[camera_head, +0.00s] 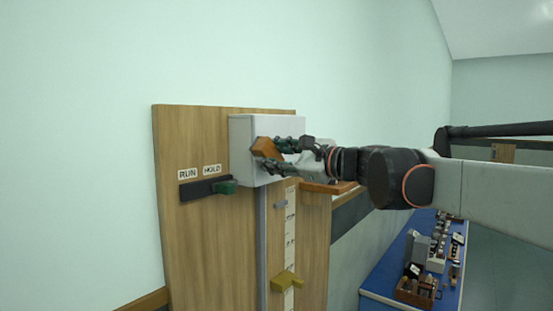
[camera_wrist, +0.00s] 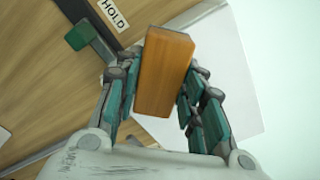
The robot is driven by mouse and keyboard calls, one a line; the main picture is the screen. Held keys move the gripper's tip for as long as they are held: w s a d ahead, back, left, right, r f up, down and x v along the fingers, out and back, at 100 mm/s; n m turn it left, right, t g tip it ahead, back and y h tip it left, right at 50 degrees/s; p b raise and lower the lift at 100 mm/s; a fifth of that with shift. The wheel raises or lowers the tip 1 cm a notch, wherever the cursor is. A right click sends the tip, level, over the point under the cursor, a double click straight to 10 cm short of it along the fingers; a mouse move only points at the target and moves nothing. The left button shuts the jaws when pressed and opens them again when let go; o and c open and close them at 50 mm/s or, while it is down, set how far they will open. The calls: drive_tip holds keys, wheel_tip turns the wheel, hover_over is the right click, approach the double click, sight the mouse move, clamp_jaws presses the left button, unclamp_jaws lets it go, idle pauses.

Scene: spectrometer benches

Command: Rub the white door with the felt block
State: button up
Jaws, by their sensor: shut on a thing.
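The white door (camera_head: 243,138) is the front of a pale box fixed to the upper part of a wooden panel; it also shows in the wrist view (camera_wrist: 232,77), behind my gripper. My gripper (camera_head: 268,150) is shut on an orange-brown block, the felt block (camera_head: 263,147), in front of the door. In the wrist view the block (camera_wrist: 164,72) sits between the two teal-padded fingers of my gripper (camera_wrist: 160,85). The block overlaps the door in both views. I cannot tell whether it touches the door. My fingers hide part of the door.
The wooden panel (camera_head: 207,245) bears RUN and HOLD labels, a dark slot with a green knob (camera_head: 226,187), and a vertical scale with a yellow pointer (camera_head: 287,281). A blue bench (camera_head: 376,281) with several small items stands lower right. The pale wall is bare above.

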drive_tip(key=w+d, duration=0.4)
drive_tip(key=w, duration=0.2)
drive_tip(key=shift+w+d, duration=0.2)
drive_tip(key=shift+d, duration=0.2)
idle(0.5)
drive_tip(key=shift+s+d, duration=0.1)
drive_tip(key=shift+d, duration=0.05)
drive_tip(key=shift+v, duration=2.8)
drive_tip(key=shift+v, duration=1.5)
